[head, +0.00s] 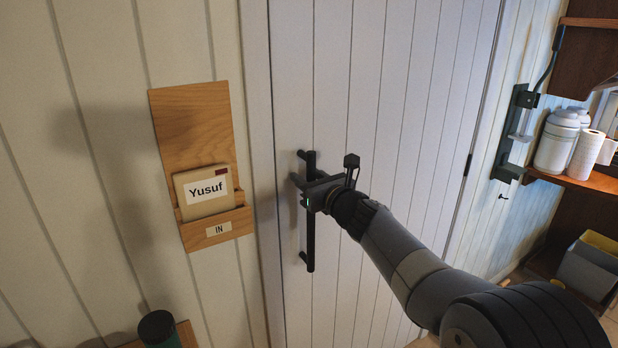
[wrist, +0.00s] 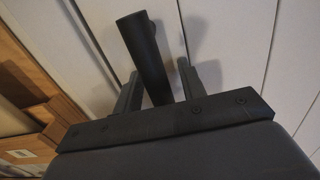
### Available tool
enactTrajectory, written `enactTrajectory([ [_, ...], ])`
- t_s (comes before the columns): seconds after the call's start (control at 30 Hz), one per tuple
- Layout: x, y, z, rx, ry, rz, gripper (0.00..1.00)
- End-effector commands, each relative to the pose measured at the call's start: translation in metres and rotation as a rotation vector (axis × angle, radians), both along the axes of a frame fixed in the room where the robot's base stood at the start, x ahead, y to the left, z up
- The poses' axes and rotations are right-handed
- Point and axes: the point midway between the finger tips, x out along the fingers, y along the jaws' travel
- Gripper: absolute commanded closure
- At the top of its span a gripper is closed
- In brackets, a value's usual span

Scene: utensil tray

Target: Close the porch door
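The white planked porch door (head: 420,60) fills the middle of the head view. Its left edge lies close along the white frame (head: 257,120), with no clear gap showing. A black vertical bar handle (head: 311,240) is on the door's left side. My gripper (head: 304,187) is at the upper part of the handle. In the wrist view the handle (wrist: 146,60) stands between the two fingers of my gripper (wrist: 157,85). The fingers are apart, with a narrow gap seen on the right of the bar. Contact on the left side cannot be told.
A wooden holder (head: 190,120) with a "Yusuf" card (head: 205,190) hangs on the wall left of the door. A dark-topped container (head: 158,328) is at the bottom left. At right are a wall bracket (head: 515,130), a shelf (head: 590,180) with white containers, and a grey bin (head: 588,268).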

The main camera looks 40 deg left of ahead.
Motion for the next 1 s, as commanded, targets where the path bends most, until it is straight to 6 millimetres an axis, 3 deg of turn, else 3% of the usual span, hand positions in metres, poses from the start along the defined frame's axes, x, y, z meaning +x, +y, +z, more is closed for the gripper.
enactTrajectory([
  [0.23, -0.005, -0.017, -0.002, 0.0, -0.001, -0.002, 0.61],
  [0.7, -0.028, -0.089, -0.001, 0.001, -0.001, -0.002, 0.61],
  [1.0, -0.033, -0.102, 0.0, 0.0, -0.001, -0.001, 0.61],
])
